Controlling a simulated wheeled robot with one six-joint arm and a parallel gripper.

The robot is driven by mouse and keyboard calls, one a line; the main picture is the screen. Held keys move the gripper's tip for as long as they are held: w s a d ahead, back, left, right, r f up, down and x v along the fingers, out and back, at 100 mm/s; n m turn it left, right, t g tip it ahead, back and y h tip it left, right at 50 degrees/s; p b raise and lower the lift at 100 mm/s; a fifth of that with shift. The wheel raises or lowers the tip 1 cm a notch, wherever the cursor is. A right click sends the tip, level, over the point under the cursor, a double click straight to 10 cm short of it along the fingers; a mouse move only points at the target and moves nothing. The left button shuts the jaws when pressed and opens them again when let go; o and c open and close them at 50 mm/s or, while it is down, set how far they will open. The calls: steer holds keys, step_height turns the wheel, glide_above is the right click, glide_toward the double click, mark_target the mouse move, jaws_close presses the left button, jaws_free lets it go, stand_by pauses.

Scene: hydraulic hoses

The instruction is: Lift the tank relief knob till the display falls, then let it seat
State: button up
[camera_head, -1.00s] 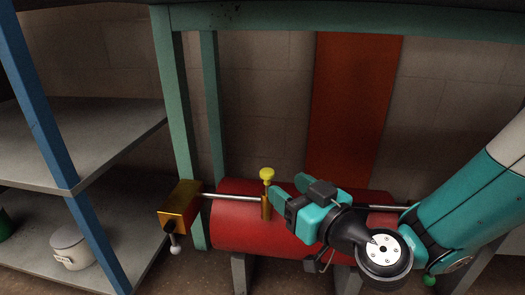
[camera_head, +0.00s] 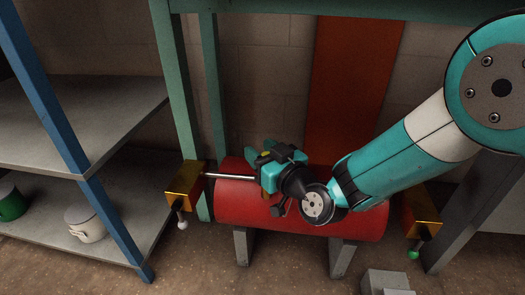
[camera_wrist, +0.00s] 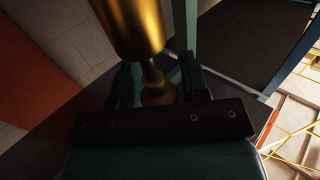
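The yellow tank relief knob (camera_wrist: 158,92) sits between the two fingers of my gripper (camera_wrist: 158,88) in the wrist view. A thin stem joins it to the brass valve body (camera_wrist: 130,25). The fingers lie close along both sides of the knob, but the dark picture does not show whether they press on it. In the head view my gripper (camera_head: 262,160) is at the valve on top of the red tank (camera_head: 235,210), and hides most of the knob and brass body. No display can be made out in either view.
A pipe (camera_head: 230,177) runs along the tank to a gold block with a white-knobbed lever (camera_head: 184,182). Another gold block with a green-knobbed lever (camera_head: 418,213) is at the right. Green frame posts (camera_head: 180,110) stand behind. Shelves with a pot (camera_head: 84,223) are at left.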

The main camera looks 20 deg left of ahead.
jaws_close()
steer(key=shift+r+p, duration=0.35)
steer(key=shift+r, duration=0.45)
steer(key=shift+o, duration=1.7)
jaws_free()
steer(key=b+v, duration=1.1)
steer(key=v, duration=0.6)
steer(key=shift+s+d+b, duration=0.15)
steer(key=shift+s+b, duration=0.05)
steer(key=shift+b, duration=0.1)
